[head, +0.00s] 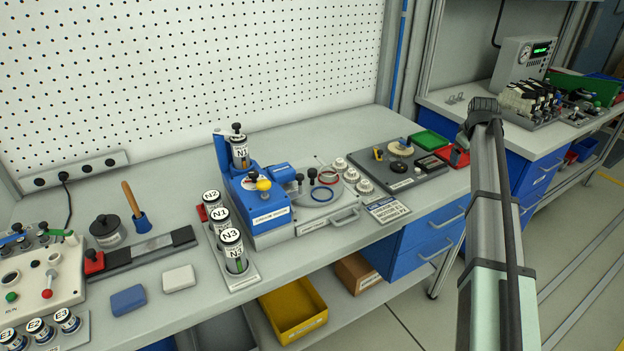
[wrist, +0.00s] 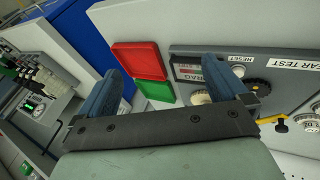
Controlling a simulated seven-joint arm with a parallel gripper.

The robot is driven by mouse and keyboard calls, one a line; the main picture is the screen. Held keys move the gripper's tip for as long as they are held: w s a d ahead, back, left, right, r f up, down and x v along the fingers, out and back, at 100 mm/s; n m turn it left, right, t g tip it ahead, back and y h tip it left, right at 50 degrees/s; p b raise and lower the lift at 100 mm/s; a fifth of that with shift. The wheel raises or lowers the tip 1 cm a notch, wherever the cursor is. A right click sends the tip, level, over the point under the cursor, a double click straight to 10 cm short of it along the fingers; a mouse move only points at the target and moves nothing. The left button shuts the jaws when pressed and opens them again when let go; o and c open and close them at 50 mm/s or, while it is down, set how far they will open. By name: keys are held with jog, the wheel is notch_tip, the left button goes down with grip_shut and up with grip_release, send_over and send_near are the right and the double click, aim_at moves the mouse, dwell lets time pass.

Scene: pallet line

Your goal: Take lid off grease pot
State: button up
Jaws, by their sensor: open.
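The grease pot (head: 112,241) is a short grey pot at the left of the bench in the head view. Its dark lid (head: 104,225) with a black knob sits on top. My gripper (wrist: 162,68) shows in the wrist view with its two blue fingers apart and nothing between them. It is over the right end of the bench, near a red tray (wrist: 139,60) and a green tray (wrist: 156,91), far from the pot. In the head view my arm rises at the right and the fingers cannot be made out. The pot is not in the wrist view.
Labelled canisters (head: 221,217) and a blue machine (head: 259,209) stand mid-bench. A gear test board (head: 396,171) lies further right. The pegboard (head: 190,75) backs the bench.

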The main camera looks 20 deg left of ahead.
jog(key=s+a+r+n+y, duration=0.15)
jog(key=a+r, duration=0.25)
jog(key=a, duration=0.6)
jog(key=s+a+r+n+g, duration=0.15)
jog(key=a+r, duration=0.25)
jog(key=a, duration=0.5)
jog(key=s+a+r+n, duration=0.15)
jog(key=a+r, duration=0.35)
jog(key=a, duration=0.5)
jog(key=s+a+r+n+g, duration=0.1)
jog(key=s+a+r, duration=0.2)
jog(key=s+a, duration=0.35)
jog(key=s+a+r+n+y, duration=0.1)
jog(key=s+a+r, duration=0.15)
jog(key=a, duration=0.65)
jog(key=s+a+r+n+g, duration=0.1)
jog(key=s+a+r, duration=0.2)
jog(key=s+a, duration=0.35)
jog(key=n+g+y, duration=0.2)
jog(key=y, duration=0.1)
send_over(101, 217)
jog(key=d, duration=0.4)
notch_tip(101, 217, down, 15)
jog(key=x, duration=0.8)
jog(key=shift+w+d+f, duration=0.1)
jog(key=shift+d+x, duration=0.1)
jog(key=shift+x, duration=1.2)
jog(key=shift+d+x, duration=0.15)
jog(key=shift+x, duration=1.15)
